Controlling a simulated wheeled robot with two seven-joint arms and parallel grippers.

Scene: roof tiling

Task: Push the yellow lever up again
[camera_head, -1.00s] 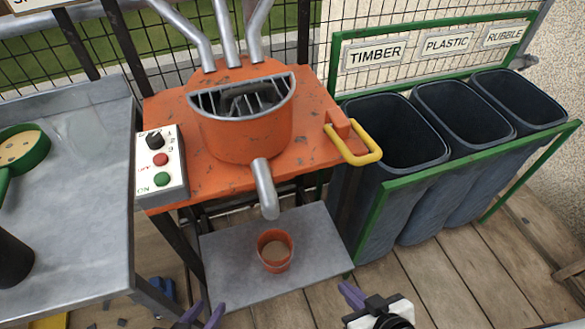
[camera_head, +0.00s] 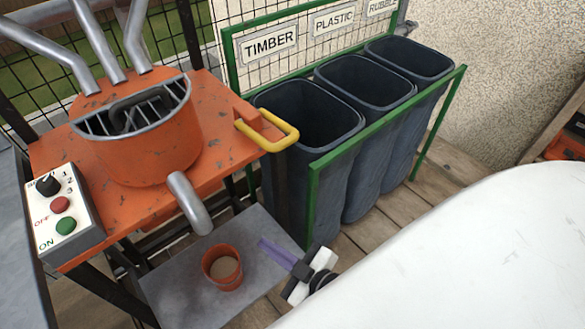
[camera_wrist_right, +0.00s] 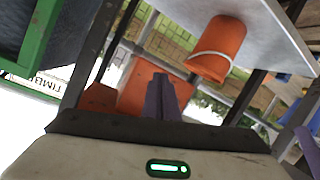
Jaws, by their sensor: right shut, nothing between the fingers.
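The yellow lever (camera_head: 268,136) is a looped handle on the right side of the orange mixer (camera_head: 150,145). It sticks out to the right, roughly level with the orange table top. My right gripper (camera_head: 265,243) has purple fingers and is shut and empty. In the head view it appears below the lever, beside the orange bucket (camera_head: 222,268) on the grey lower shelf. In the right wrist view its closed fingers (camera_wrist_right: 162,82) point toward the orange mixer stand, and the bucket (camera_wrist_right: 217,48) shows at upper right. The lever cannot be made out there. My left gripper is not in the head view.
A control box (camera_head: 64,215) with a black knob, red and green buttons stands on the table's left. Dark bins in a green frame (camera_head: 313,205) stand close to the right of the lever. The lower shelf (camera_head: 172,285) is bare around the bucket.

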